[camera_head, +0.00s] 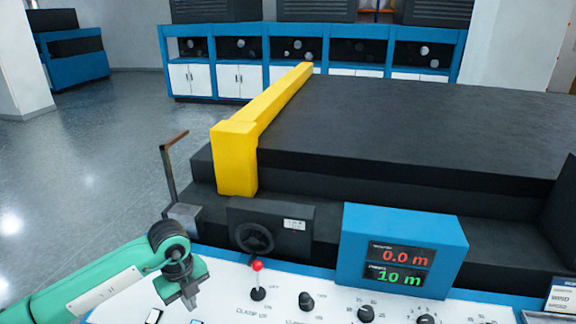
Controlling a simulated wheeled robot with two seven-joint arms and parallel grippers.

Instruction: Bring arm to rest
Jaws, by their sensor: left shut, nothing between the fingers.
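My left arm comes in from the lower left, green with a black wrist. Its gripper (190,300) points down above the left part of the white control panel (222,287). The fingers are shut and hold nothing. A lever with a red ball top (257,267) stands on the panel to the right of the gripper, apart from it. My right gripper is not in view.
Black knobs (306,301) line the panel. A blue display box (401,252) reads 0.0 m and 10 m. Behind stand a black handwheel (254,238), a yellow bar (236,160) and a black machine bed (420,120). Open floor (90,160) lies left.

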